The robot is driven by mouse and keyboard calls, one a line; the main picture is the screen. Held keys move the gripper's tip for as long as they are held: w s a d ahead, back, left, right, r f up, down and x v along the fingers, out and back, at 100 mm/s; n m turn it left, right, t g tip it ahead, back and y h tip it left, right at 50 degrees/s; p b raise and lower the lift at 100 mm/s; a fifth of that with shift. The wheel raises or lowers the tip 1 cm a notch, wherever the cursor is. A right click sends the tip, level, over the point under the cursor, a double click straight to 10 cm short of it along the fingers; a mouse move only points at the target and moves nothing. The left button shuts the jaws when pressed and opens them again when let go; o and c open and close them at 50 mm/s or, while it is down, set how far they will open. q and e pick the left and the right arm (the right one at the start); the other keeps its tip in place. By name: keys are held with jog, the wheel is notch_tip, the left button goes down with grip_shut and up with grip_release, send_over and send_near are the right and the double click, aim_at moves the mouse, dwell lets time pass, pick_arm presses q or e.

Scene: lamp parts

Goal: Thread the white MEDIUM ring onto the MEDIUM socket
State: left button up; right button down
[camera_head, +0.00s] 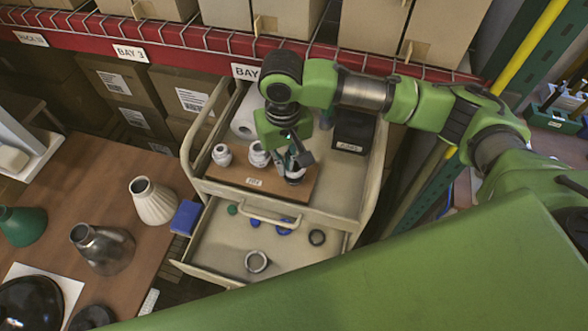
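Three white sockets stand upright on a brown board on top of the cart: one at the left (222,155), one in the middle (259,154) and one at the right (295,177). Their sizes are hard to tell apart. My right gripper (293,160) points down at the right socket and partly covers it. Its fingers are too small and dark to show whether they are open or hold a ring. A pale grey-white ring (256,262) lies in the open drawer below. My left gripper is not in view.
A dark box (353,132) stands on the cart's right side. Lamp shades, one white (153,202), stand on the left table. Shelving is behind.

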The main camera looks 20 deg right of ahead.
jog(key=shift+d+f+m+p, duration=0.1)
jog(key=shift+f+m+p, duration=0.3)
jog(key=shift+m, duration=0.5)
